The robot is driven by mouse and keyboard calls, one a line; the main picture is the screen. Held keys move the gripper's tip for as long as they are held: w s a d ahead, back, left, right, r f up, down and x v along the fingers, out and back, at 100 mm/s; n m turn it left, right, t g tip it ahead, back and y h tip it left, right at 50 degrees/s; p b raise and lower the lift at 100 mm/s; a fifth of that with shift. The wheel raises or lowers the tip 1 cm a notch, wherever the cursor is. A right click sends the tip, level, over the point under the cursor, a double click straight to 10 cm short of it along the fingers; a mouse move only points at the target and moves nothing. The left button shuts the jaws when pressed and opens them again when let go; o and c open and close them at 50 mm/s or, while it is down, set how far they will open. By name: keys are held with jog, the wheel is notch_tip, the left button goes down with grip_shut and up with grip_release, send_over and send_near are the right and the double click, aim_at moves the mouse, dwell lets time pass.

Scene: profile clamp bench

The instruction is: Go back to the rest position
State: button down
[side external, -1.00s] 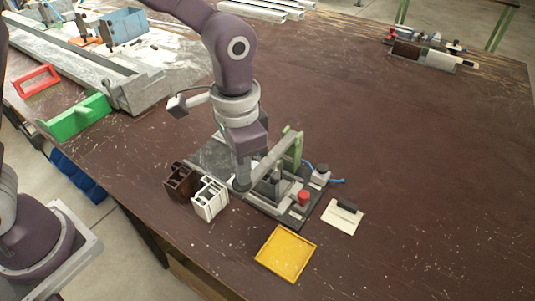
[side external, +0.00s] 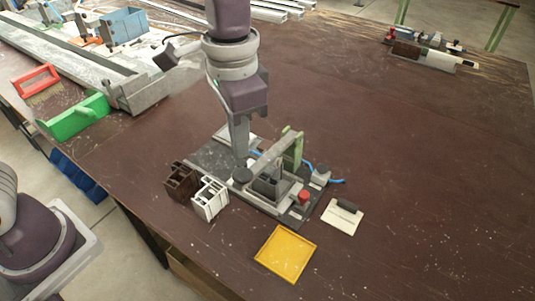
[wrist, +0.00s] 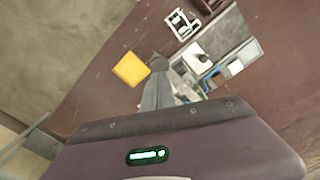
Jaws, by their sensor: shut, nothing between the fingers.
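My gripper (side external: 240,158) hangs pointing down above the back left part of the clamp fixture (side external: 215,158). Its fingers are together with nothing between them, and they appear clear of the fixture. In the wrist view grey fingers (wrist: 157,92) show in front of the bench, with the fixture (wrist: 228,52) beyond them to the right. The fixture has a grey base, a green bracket (side external: 293,148), a red knob (side external: 304,197) and a dark round knob (side external: 242,175). A dark grey block (side external: 271,185) sits in its middle.
A white profile piece (side external: 210,198) and a brown one (side external: 181,181) stand left of the fixture. A yellow tray (side external: 286,254) lies in front, and a white plate with a black block (side external: 342,217) to the right.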

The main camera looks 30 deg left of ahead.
jog(key=shift+r, duration=0.6)
jog(key=s+a+r+n+t, duration=0.2)
jog(key=s+a+r, duration=0.3)
jog(key=a+r, duration=0.15)
jog(key=s+a+n+t, duration=0.3)
jog(key=s+a+n, duration=0.1)
jog(key=s+a, duration=0.5)
jog(key=shift+s+f+t, duration=0.3)
jog(key=shift+s+f, duration=0.1)
jog(key=shift+s, duration=0.7)
